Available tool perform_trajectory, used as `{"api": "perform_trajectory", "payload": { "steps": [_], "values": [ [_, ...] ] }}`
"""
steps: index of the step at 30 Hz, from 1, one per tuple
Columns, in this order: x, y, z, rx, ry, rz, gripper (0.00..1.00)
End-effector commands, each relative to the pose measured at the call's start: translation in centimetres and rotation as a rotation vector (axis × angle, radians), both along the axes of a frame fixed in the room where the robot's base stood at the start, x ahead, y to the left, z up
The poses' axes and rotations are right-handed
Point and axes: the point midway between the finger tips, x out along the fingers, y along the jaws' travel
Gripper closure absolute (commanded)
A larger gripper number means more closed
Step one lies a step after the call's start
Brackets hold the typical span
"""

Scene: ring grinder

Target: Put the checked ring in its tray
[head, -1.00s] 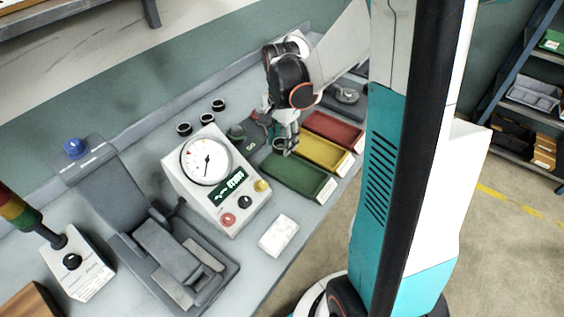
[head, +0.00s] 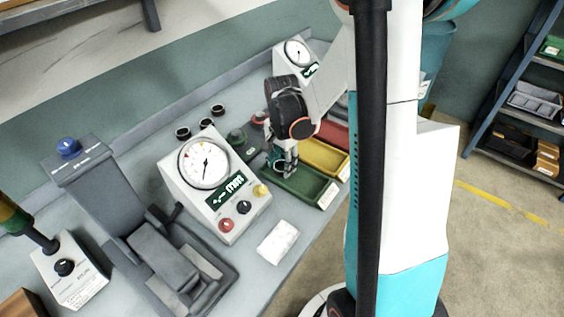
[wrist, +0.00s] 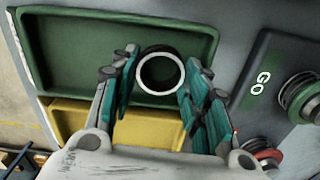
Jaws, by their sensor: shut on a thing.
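In the wrist view my gripper (wrist: 160,85) is shut on the ring (wrist: 161,57), a dark band with a bright rim held between the two fingertips. The ring shows over the far-right part of the green tray (wrist: 110,15); its height above the tray floor is hard to tell. In the head view my gripper (head: 285,168) is at the back end of the green tray (head: 298,200); the ring is too small to make out there. The yellow tray (head: 322,160) and the red tray (head: 335,132) lie beyond it.
A gauge box with a dial (head: 204,163) stands left of the trays. Several dark rings (head: 200,122) stand behind it. A GO block (wrist: 262,85) with a round gauge sits close beside the green tray. A white cloth (head: 277,242) lies in front.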

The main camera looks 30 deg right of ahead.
Motion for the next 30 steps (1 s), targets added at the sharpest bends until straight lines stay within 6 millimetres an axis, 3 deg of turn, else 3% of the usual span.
{"api": "perform_trajectory", "payload": {
  "steps": [1,2,3,16,30],
  "values": [
    [0.0,0.0,-0.3,0.0,0.0,0.0,0.88],
    [0.0,0.0,-0.2,0.0,0.0,0.0,0.53],
    [0.0,0.0,-0.2,0.0,0.0,0.0,0.49],
    [0.0,0.0,0.5,0.0,0.0,0.0,0.49],
    [0.0,0.0,9.5,0.0,0.0,0.0,0.49]
  ]
}}
